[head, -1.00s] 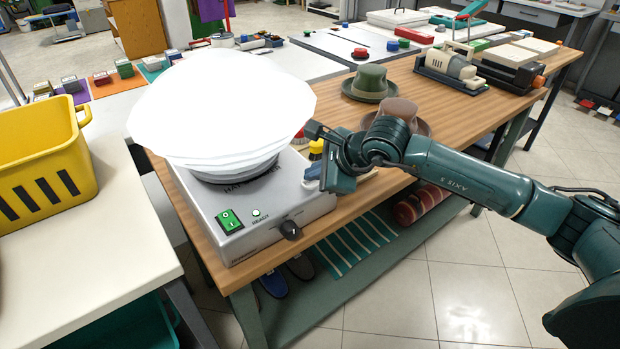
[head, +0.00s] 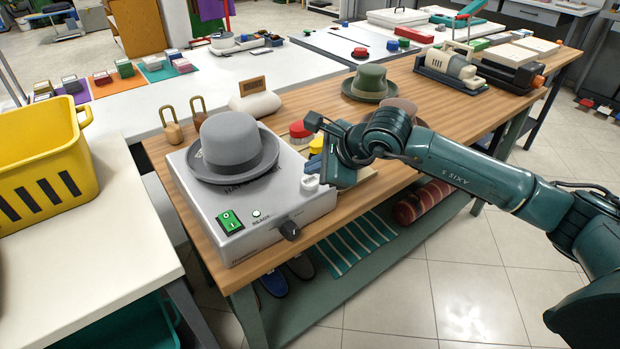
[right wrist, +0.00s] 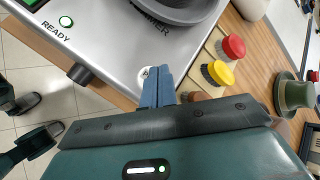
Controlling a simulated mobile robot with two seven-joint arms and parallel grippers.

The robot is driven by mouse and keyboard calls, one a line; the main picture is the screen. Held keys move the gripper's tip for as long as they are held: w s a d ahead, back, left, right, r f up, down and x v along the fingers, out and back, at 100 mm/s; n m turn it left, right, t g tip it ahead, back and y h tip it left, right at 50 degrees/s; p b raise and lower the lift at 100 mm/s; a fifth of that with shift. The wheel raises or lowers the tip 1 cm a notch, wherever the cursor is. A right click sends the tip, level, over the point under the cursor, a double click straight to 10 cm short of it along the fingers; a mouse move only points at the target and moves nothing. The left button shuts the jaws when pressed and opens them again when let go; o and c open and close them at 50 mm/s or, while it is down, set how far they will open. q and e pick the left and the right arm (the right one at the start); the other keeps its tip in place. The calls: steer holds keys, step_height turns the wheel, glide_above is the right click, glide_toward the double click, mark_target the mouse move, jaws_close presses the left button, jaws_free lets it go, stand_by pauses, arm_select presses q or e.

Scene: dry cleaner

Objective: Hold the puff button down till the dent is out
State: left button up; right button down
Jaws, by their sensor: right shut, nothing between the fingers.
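The steamer (head: 270,215) is a silver box with a lit green switch (head: 230,221), a lit READY lamp and a black front knob (head: 290,230). A grey bowler hat (head: 230,140) sits upright on it; the side of the crown facing me looks smooth, its far side is hidden. The white puff button (head: 310,183) is at the steamer's right corner. My right gripper (head: 316,164) is shut and empty, its blue tips close by the button. The right wrist view shows the tips (right wrist: 157,76) beside the button (right wrist: 146,73); contact is unclear.
Red and yellow brushes (right wrist: 232,47) stand right of the steamer, close to my gripper. A green hat (head: 370,84) and a brown hat, partly behind my arm, stand farther along the bench. A yellow basket (head: 45,150) is on the left table.

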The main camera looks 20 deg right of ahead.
mark_target(315, 182)
steer(key=shift+r, duration=0.15)
steer(key=shift+r+p, duration=1.15)
steer(key=shift+r, duration=1.25)
